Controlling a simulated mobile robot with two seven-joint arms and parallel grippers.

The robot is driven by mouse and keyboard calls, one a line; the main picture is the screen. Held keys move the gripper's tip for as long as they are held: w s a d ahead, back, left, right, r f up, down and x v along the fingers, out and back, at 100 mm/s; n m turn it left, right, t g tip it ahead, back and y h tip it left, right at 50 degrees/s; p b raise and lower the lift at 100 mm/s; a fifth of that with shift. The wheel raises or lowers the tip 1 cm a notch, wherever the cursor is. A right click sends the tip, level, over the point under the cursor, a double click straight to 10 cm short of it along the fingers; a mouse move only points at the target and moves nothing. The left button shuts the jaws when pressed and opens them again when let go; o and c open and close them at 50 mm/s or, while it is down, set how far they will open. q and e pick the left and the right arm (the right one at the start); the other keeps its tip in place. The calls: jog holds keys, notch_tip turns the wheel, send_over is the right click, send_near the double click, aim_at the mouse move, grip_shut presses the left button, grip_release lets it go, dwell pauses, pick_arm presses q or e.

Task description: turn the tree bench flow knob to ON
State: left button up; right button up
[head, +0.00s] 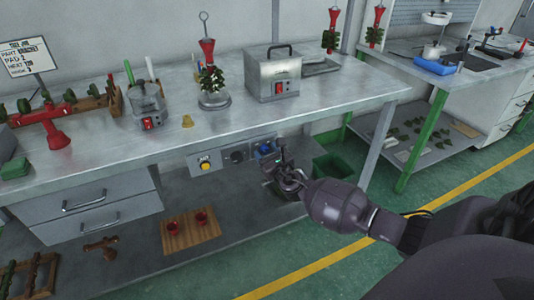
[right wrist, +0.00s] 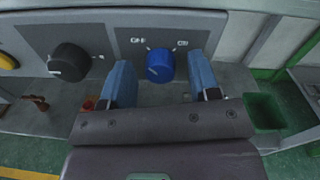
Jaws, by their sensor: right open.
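The flow knob (right wrist: 159,66) is a blue round knob on a grey panel (right wrist: 118,36) under the front edge of the metal bench (head: 240,115). In the right wrist view, labels that look like OFF and ON stand above it at left and right. A white mark on the knob points toward the upper left, near OFF. My right gripper (right wrist: 160,78) is open, with one blue finger on each side of the knob. Whether the fingers touch it cannot be told. In the head view the right gripper (head: 283,165) covers part of the panel. My left gripper is not in view.
A black knob (right wrist: 69,62) and a yellow button (head: 205,166) sit left on the same panel. A lower shelf holds a wooden board (head: 190,233) with red cups. A green bin (head: 335,167) stands on the floor to the right.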

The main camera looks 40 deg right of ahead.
jog(key=shift+c, duration=0.3)
jog(key=c, duration=0.9)
jog(key=shift+o, duration=0.2)
